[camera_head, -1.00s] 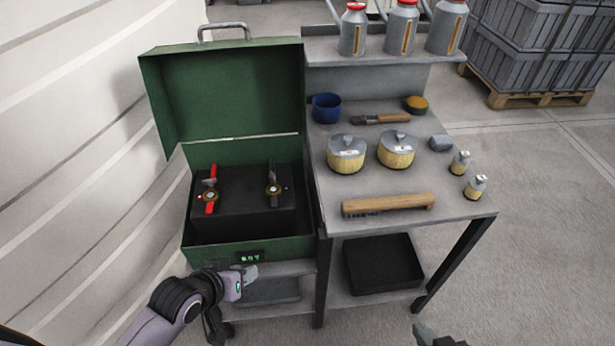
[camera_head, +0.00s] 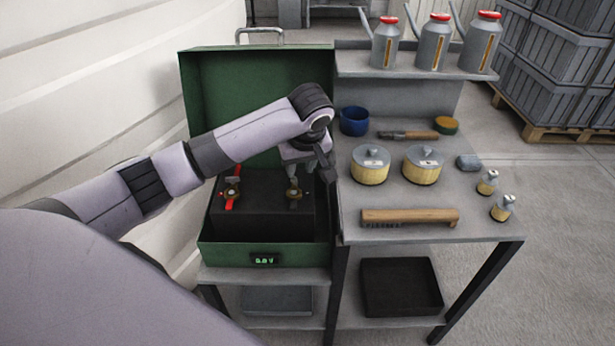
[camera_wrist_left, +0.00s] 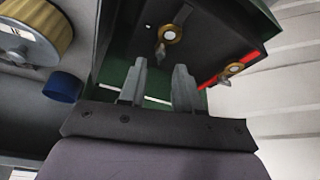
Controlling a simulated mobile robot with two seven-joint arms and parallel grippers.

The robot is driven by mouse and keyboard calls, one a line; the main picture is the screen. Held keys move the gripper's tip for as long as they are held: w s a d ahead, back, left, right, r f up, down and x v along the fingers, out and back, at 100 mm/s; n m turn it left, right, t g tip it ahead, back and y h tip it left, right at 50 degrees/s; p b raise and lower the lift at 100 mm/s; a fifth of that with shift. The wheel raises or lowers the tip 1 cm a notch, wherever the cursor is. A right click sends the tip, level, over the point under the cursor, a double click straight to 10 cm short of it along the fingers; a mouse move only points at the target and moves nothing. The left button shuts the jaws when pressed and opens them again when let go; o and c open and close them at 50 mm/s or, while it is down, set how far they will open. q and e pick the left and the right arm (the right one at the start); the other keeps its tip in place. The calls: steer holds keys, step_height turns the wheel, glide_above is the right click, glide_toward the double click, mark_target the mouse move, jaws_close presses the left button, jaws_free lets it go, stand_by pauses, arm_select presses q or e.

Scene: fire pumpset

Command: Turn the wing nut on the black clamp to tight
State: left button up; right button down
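The black clamp (camera_head: 293,194) sits on the right of the dark battery block (camera_head: 262,222) inside the open green box. My right gripper is out of view.
The box's raised lid (camera_head: 215,85) stands behind my left arm. To the right, the grey bench (camera_head: 395,155) holds two lidded pots, a blue cup (camera_head: 354,121) and a wooden brush (camera_head: 410,217).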

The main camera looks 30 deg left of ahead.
mark_target(295, 180)
arm_select(q)
steer(key=x, duration=0.3)
steer(key=a+b+x, duration=0.1)
steer(key=x, duration=0.2)
steer(key=shift+w+a, duration=0.1)
steer(key=shift+w, duration=0.2)
jaws_close()
